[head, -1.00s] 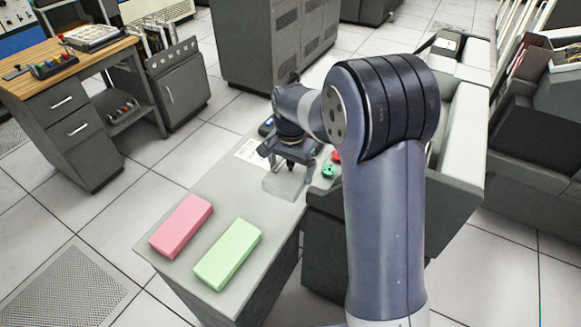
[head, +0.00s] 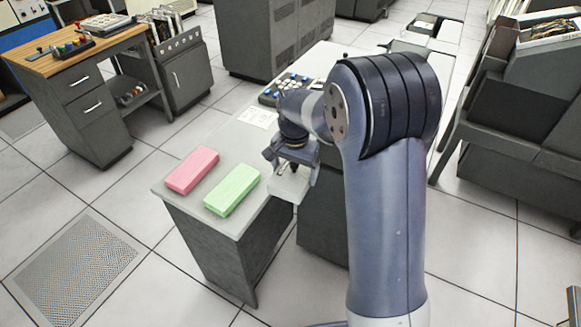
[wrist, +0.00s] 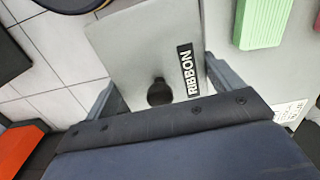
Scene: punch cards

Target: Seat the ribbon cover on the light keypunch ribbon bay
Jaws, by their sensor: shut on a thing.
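The ribbon cover (head: 288,184) is a pale grey box-like piece, held under my gripper (head: 291,163) beside the green block at the desk's right edge. In the wrist view its flat top (wrist: 130,45) carries a black label reading RIBBON and a dark round knob (wrist: 159,92). My gripper (wrist: 161,88) is shut on the cover, with one finger on each side of the knob. White floor tiles show past the cover's left side in the wrist view. I cannot make out the light keypunch's ribbon bay; my arm hides much of the machine behind it.
A pink block (head: 191,170) and a green block (head: 232,189) lie on the grey desk (head: 172,192). Farther back are a printed sheet (head: 257,117) and a keyboard (head: 287,88). A dark machine (head: 505,125) stands right. Floor is clear at front left.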

